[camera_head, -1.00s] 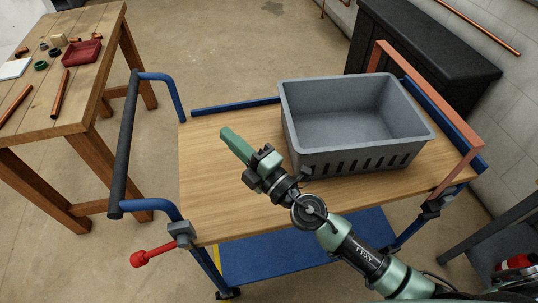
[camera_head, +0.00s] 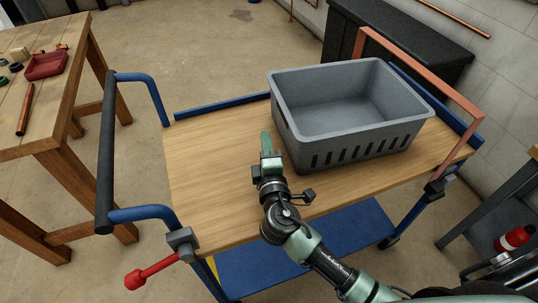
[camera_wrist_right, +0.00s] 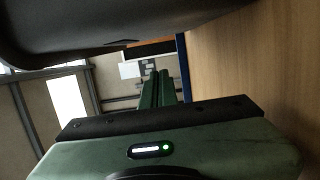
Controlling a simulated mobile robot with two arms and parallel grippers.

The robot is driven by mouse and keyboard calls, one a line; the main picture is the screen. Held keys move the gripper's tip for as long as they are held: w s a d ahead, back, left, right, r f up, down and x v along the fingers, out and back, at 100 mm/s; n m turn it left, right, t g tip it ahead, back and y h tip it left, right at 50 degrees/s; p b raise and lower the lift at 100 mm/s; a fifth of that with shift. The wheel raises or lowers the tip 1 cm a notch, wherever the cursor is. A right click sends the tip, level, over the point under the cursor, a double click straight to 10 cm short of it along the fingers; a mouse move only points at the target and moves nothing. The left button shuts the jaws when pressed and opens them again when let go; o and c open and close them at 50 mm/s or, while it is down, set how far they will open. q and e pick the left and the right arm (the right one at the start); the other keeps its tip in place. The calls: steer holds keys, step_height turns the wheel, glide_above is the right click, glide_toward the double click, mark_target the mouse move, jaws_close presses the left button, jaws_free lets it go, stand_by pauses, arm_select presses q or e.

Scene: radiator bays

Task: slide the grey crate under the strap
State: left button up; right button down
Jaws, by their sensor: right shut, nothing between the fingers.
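The grey crate (camera_head: 350,145) is an open, empty tub with slots in its near side. It sits upright on the wooden deck of a trolley (camera_head: 215,165). The strap (camera_head: 425,78) is a salmon-coloured band arching over the deck's right end; the crate stands just left of it. My right gripper (camera_head: 266,143) is shut and empty, low over the deck, just left of the crate's near-left corner. I cannot tell whether it touches the crate. In the right wrist view the shut fingers (camera_wrist_right: 158,88) show beside the dark crate wall (camera_wrist_right: 110,28). My left gripper is not in view.
The trolley has a dark push handle (camera_head: 108,150) at left, a blue rail (camera_head: 222,106) along the far edge and a red-knobbed lever (camera_head: 135,280) at the near-left corner. A wooden workbench (camera_head: 50,120) stands left. The deck's left part is clear.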

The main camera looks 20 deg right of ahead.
mark_target(281, 135)
steer(key=d, duration=0.1)
steer(key=w+d, duration=0.1)
steer(key=d, duration=0.1)
steer(key=shift+d+p, duration=0.15)
steer(key=shift+p, duration=0.15)
steer(key=shift+d, duration=0.4)
steer(key=d, duration=0.6)
steer(key=w+d+b, duration=0.1)
steer(key=d, duration=1)
steer(key=shift+w+d, duration=0.3)
steer(key=shift+d, duration=0.1)
steer(key=shift+d+r, duration=0.1)
steer(key=shift+d, duration=0.35)
